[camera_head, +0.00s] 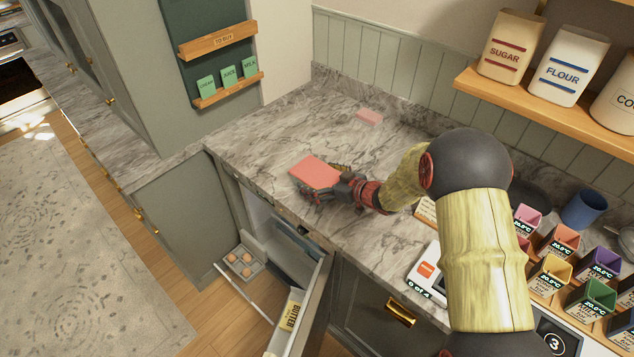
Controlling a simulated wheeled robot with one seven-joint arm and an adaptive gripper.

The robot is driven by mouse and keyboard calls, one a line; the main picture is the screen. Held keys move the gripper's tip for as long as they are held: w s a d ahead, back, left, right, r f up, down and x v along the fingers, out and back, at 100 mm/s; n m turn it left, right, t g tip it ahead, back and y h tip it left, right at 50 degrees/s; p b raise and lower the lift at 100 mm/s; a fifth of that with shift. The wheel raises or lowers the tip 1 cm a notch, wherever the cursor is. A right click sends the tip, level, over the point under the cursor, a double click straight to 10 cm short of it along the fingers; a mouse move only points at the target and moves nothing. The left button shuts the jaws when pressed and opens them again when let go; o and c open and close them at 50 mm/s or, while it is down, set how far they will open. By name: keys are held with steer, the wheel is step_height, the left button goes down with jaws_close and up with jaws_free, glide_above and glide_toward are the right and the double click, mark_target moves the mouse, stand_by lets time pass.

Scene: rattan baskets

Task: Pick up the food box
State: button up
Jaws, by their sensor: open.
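A flat salmon-red box (314,171), which looks like the food box, lies on the marble counter near its front edge. My gripper (322,183) is low over the counter at the right end of this box, pointing left. Its fingers are open, one towards the far side and one towards the near side of the box's right end. I cannot tell whether they touch it. The gripper hides part of that end. A smaller pink block (370,116) lies farther back on the counter, apart from the gripper.
At right stand several coloured containers (549,273), a blue cup (584,209) and a white device (428,272). The counter's back left is clear.

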steer(key=c, duration=0.3)
steer(key=c, duration=1.2)
steer(key=shift+r, duration=0.1)
steer(key=shift+c, duration=0.3)
